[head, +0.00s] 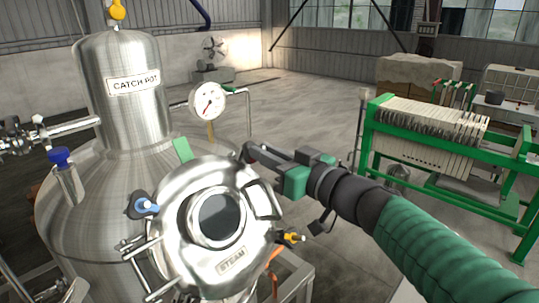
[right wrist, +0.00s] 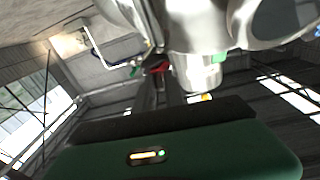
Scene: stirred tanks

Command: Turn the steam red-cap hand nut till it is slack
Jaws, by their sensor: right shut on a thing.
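The round steel lid marked STEAM (head: 180,262) sits on the tank's sloped shoulder, with a dark round window in its middle. A blue-cap hand nut (head: 146,205) is at its left edge and a yellow-cap hand nut (head: 291,237) at its lower right. My right gripper (head: 248,152) reaches in from the right to the lid's upper right edge. It is shut on the red-cap hand nut, whose red part (right wrist: 159,67) shows small in the right wrist view. In the head view the jaws hide this nut. My left gripper is not in view.
The steel CATCH POT (head: 118,60) rises behind the lid, with a pressure gauge (head: 207,101) to its right. A lid handle (head: 265,200) stands out below my right gripper. A green filter press (head: 430,140) stands at the right; open floor lies between.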

